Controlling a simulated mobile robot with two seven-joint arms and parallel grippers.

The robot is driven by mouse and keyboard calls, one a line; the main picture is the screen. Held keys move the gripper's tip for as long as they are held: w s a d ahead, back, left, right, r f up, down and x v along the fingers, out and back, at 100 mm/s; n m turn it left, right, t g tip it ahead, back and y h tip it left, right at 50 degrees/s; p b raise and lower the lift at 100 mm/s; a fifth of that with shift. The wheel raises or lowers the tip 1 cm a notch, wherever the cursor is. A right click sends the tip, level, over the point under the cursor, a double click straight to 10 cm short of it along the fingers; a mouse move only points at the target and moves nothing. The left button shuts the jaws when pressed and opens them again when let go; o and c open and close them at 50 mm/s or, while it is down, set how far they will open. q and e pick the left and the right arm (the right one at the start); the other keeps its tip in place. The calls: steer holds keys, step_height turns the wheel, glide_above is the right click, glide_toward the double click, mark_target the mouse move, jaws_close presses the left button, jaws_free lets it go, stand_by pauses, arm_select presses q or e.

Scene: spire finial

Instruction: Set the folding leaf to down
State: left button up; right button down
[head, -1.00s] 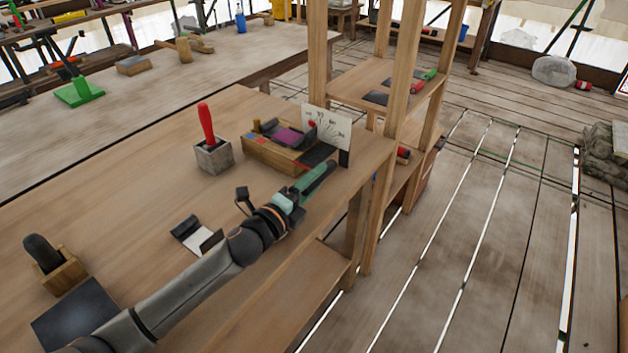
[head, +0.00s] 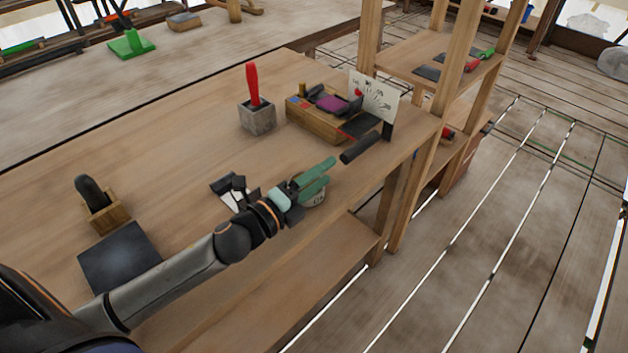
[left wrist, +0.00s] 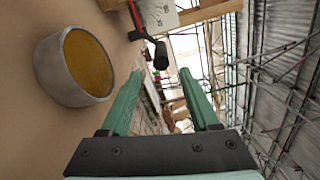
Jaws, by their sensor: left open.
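I cannot tell for sure which part is the folding leaf. A dark bar (head: 361,147) lies by the table's right edge, below a white dial card (head: 373,97). In the left wrist view a black-ended rod (left wrist: 160,55) with a red part stands near the white card (left wrist: 158,14). My left gripper (head: 328,172) has green fingers, open and empty, short of the dark bar and over a round grey cup. The fingers also show apart in the left wrist view (left wrist: 160,78). My right gripper is not in view.
The cup, amber inside (left wrist: 88,65), stands beside my left fingers. A wooden box (head: 310,122) with a purple piece, a grey block (head: 257,117) with a red handle, and a wooden shelf post (head: 437,130) stand nearby.

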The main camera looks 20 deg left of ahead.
arm_select(q)
steer(key=shift+v, duration=0.8)
steer(key=shift+s+a, duration=0.1)
steer(key=shift+s, duration=0.1)
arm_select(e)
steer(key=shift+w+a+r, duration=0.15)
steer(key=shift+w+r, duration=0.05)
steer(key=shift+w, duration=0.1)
